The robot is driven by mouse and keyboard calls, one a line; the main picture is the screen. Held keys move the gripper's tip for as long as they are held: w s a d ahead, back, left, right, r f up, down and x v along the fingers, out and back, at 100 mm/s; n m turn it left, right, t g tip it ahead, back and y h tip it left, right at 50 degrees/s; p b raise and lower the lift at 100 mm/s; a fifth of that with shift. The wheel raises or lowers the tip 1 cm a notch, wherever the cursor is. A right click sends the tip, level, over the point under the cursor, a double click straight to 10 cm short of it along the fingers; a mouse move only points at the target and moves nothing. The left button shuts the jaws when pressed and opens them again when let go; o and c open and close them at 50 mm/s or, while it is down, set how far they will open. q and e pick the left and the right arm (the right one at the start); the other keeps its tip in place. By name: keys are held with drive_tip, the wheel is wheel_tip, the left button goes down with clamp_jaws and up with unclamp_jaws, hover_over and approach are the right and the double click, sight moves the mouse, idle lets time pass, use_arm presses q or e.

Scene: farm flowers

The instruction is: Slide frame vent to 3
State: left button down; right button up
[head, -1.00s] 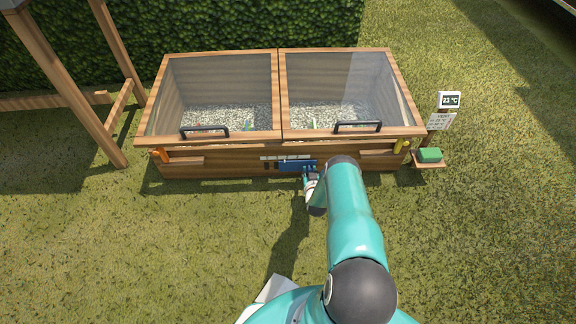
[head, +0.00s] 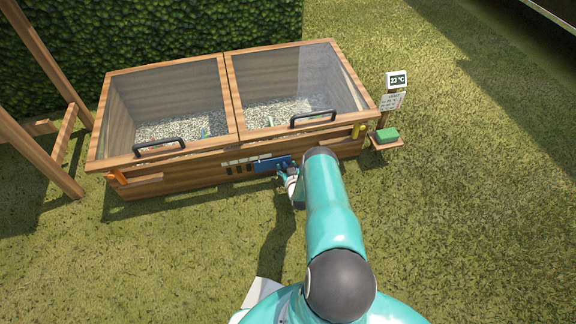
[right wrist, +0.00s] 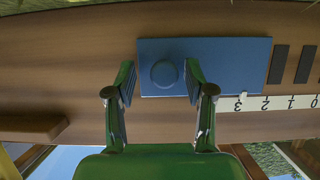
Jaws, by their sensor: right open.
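The vent slide is a blue plate (head: 268,164) with a round blue knob (right wrist: 164,74) on the frame's wooden front wall. In the right wrist view, which is upside down, the white scale (right wrist: 268,103) reads 0, 1, 2, 3. A small pale mark on the plate's edge is at about the 3. Several dark vent slots (right wrist: 278,64) show beside the plate. My right gripper (right wrist: 159,80) is open, with one finger on each side of the knob; the right-hand finger in that view is closer to it. It also reaches the plate in the head view (head: 288,172). My left gripper is out of view.
The cold frame has two glazed lids with black handles (head: 313,118). An orange piece (head: 118,177) and a yellow piece (head: 358,131) sit at its front corners. A sign reading 23 °C (head: 397,80) and a green block (head: 387,134) stand at the right. Grass in front is open.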

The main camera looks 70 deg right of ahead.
drive_tip(key=shift+a, duration=0.1)
drive_tip(key=v, duration=1.1)
drive_tip(key=shift+s+a, duration=0.25)
drive_tip(key=shift+s, duration=0.15)
drive_tip(key=shift+r, duration=0.1)
